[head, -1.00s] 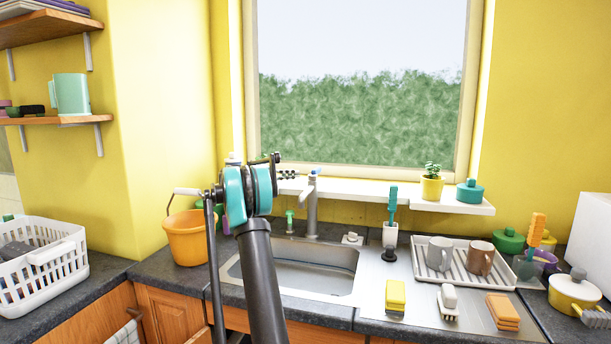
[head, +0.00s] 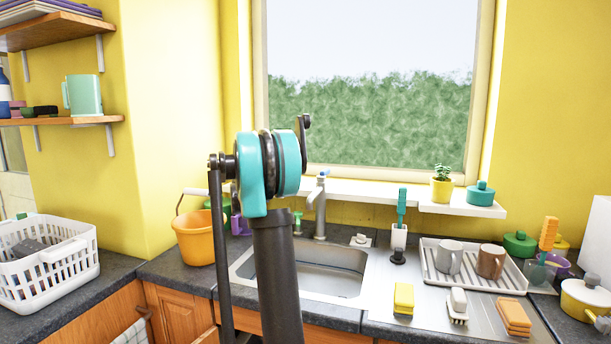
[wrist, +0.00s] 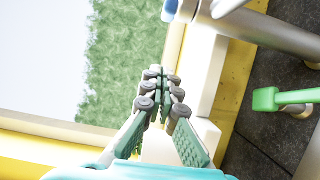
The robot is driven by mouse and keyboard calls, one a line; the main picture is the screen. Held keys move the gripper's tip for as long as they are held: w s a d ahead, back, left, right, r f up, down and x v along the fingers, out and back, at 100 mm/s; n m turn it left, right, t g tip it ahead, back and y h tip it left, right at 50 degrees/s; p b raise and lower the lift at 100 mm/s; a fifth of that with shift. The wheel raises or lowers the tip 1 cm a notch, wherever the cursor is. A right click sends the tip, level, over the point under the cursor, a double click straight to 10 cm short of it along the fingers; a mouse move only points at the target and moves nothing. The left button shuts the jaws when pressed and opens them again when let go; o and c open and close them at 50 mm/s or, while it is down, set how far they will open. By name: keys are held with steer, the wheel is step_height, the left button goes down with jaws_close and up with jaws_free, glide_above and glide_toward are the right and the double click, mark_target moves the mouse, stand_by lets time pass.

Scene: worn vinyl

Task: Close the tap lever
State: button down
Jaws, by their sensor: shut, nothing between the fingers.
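The grey metal tap (head: 320,212) stands upright behind the sink in the head view. Its lever (head: 323,174), with a blue mark, is at the top. In the wrist view the tap's grey body (wrist: 268,32) crosses the upper right corner, and a pale part with a blue end (wrist: 170,9) shows at the top edge. My gripper (wrist: 161,76) is shut and empty in the wrist view, with its fingertips apart from the tap in the picture. In the head view the gripper is hidden behind my arm.
A white window sill (head: 370,194) runs behind the tap and carries a potted plant (head: 442,187). A green pump top (wrist: 266,99) is near the tap. The sink (head: 320,268) is empty. An orange bucket (head: 194,238) stands to its left, a dish rack (head: 428,279) to its right.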

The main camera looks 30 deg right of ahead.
mark_target(324, 174)
steer(key=x, duration=0.9)
steer(key=shift+d, duration=0.3)
steer(key=shift+s+d, duration=0.45)
steer(key=shift+s, duration=0.4)
steer(key=shift+s+d, duration=0.45)
steer(key=shift+s, duration=0.4)
